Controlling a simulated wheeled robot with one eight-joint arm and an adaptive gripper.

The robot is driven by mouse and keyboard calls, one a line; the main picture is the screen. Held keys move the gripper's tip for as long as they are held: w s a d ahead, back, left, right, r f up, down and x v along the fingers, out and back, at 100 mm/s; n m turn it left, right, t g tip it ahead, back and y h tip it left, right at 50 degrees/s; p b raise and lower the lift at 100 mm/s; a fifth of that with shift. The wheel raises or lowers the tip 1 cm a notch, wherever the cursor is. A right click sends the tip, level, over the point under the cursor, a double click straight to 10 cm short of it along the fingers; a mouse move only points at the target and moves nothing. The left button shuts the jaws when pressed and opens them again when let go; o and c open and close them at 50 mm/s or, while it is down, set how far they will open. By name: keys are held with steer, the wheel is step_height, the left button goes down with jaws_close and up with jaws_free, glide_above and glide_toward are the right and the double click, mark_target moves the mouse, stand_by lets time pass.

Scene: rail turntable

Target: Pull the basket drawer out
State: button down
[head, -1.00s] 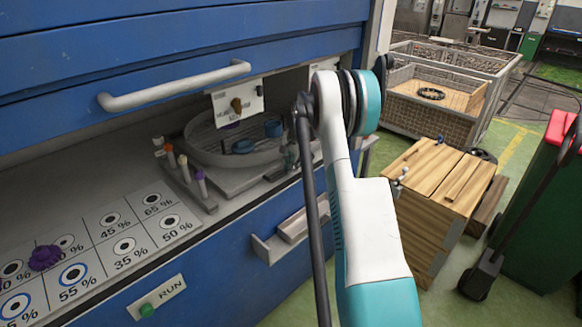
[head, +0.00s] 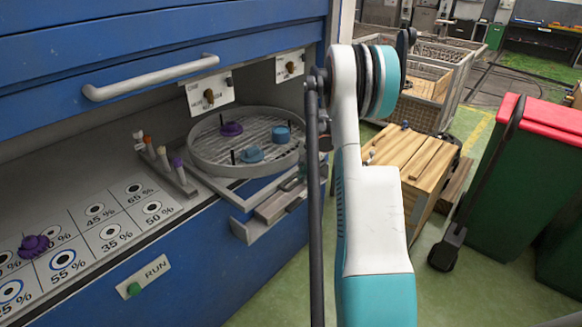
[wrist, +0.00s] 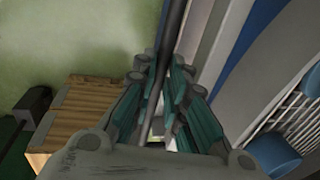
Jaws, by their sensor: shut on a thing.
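The basket drawer is a grey sliding tray (head: 222,188) carrying a round mesh basket (head: 205,166). It stands partly out of the recess in the blue cabinet, over the counter's front edge. The basket's rim and a blue piece (wrist: 273,152) show at right there.
A wooden crate (head: 425,165) stands on the floor right of my arm, with a green bin with a red lid (head: 545,130) beyond. A grey bracket (head: 243,232) juts from the cabinet below the tray. A marker rack (head: 176,176) stands left of the basket.

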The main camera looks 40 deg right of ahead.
steer(key=s+d, duration=0.1)
steer(key=s, duration=1.3)
steer(key=shift+s, duration=0.1)
steer(key=c, duration=1.6)
jaws_free()
steer(key=shift+d, duration=0.1)
step_height(320, 180, up, 12)
steer(key=s, duration=0.2)
steer(key=shift+s, duration=0.15)
steer(key=shift+f, duration=0.15)
